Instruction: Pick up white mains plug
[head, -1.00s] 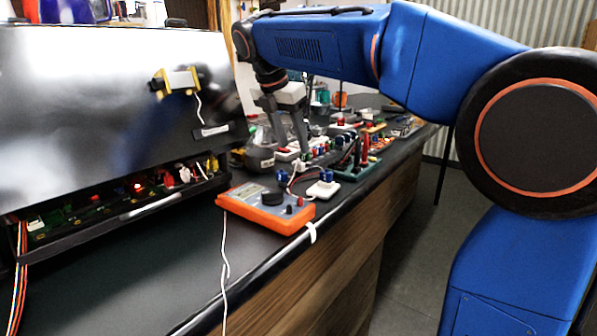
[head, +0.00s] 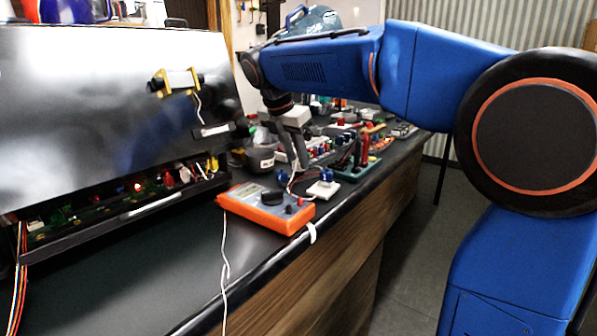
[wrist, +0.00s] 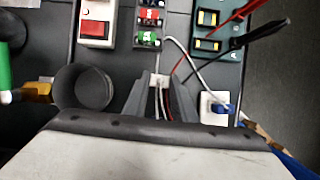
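The small white mains plug (wrist: 159,82) is between the fingertips of my gripper (wrist: 160,88) in the wrist view, with white leads running from it towards the palm. The two grey fingers stand apart, one on each side of it. I cannot tell whether either finger touches it. In the head view, my gripper (head: 298,164) points down at the bench, just behind the orange meter; the plug is hard to make out there.
A white block with a blue connector (wrist: 215,108) lies right of the fingers. A dark round cup (wrist: 83,88) is at left. The orange meter (head: 264,208) stands near the bench edge. Red and black probes (wrist: 255,42) and a red-switch strip (wrist: 96,24) lie beyond.

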